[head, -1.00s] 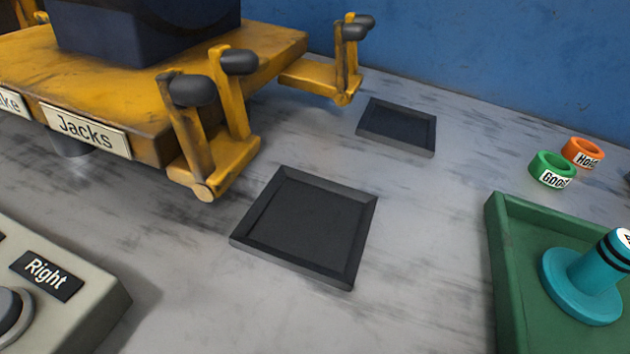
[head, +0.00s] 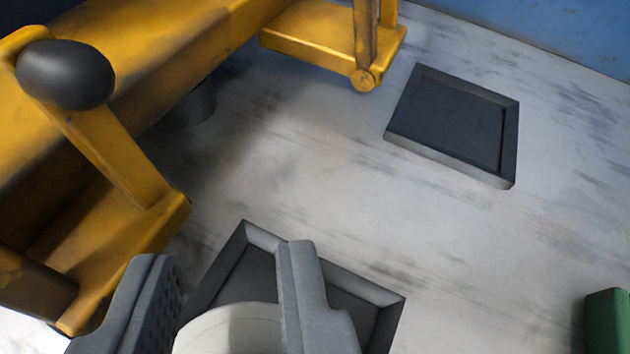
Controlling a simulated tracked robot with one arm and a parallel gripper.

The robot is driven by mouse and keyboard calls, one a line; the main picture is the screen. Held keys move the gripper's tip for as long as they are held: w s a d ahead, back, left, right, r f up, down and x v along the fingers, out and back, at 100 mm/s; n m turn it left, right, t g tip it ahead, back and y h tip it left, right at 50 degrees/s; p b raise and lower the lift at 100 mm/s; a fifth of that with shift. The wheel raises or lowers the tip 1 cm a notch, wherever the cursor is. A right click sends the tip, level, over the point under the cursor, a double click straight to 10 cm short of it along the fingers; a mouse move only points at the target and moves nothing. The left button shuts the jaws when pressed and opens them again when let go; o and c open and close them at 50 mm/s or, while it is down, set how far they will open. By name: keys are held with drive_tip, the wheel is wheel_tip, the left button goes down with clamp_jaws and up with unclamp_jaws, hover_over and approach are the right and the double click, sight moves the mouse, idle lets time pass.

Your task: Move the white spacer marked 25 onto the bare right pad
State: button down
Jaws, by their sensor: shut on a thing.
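A white round spacer (head: 232,332) is between the fingers of my gripper (head: 225,315) at the bottom of the view. The gripper is shut on it. The mark on the spacer does not show, and its lower part is cut off by the frame. Spacer and gripper are in front of the near dark square pad (head: 375,293), covering much of it; whether the spacer touches the pad I cannot tell. A second dark square pad (head: 450,122) lies farther back to the right, bare.
A yellow jack frame (head: 150,90) with a black-knobbed arm (head: 65,75) stands close on the left. Another yellow bracket (head: 335,45) is at the top. A green tray corner (head: 607,320) is at the lower right. Grey floor between is clear.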

drive_tip(key=shift+w+d+f, duration=0.1)
drive_tip(key=shift+w+d, duration=0.05)
drive_tip(key=shift+w, duration=1)
wheel_tip(320, 180, down, 4)
drive_tip(key=shift+r+b, duration=0.2)
drive_tip(key=shift+b, duration=0.5)
drive_tip(key=c, duration=1.2)
unclamp_jaws()
drive_tip(key=shift+o, duration=0.2)
drive_tip(key=p+v, duration=0.2)
drive_tip(key=v, duration=1)
